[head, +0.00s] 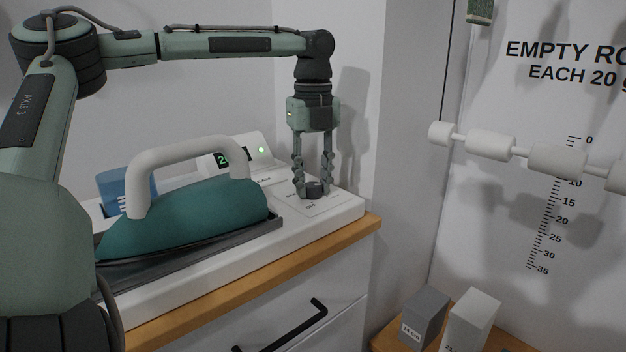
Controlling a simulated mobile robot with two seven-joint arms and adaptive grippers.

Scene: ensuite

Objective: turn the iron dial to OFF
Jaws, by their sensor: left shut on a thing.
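The iron (185,222) has a teal body and a white arched handle, and sits on a grey tray on the white base unit. The dial (316,189) is a small dark knob on a white plate at the right end of this unit. My left gripper (313,190) points straight down over the plate and is shut on the dial, one finger on each side. The printed marks around the dial are too small to read surely, and its pointer is hidden. My right gripper is not in view.
A blue object (113,187) is at the left. The wooden counter edge (250,275) runs below. Grey (424,312) and white (470,318) blocks stand at the lower right, below a white roller bar (490,145).

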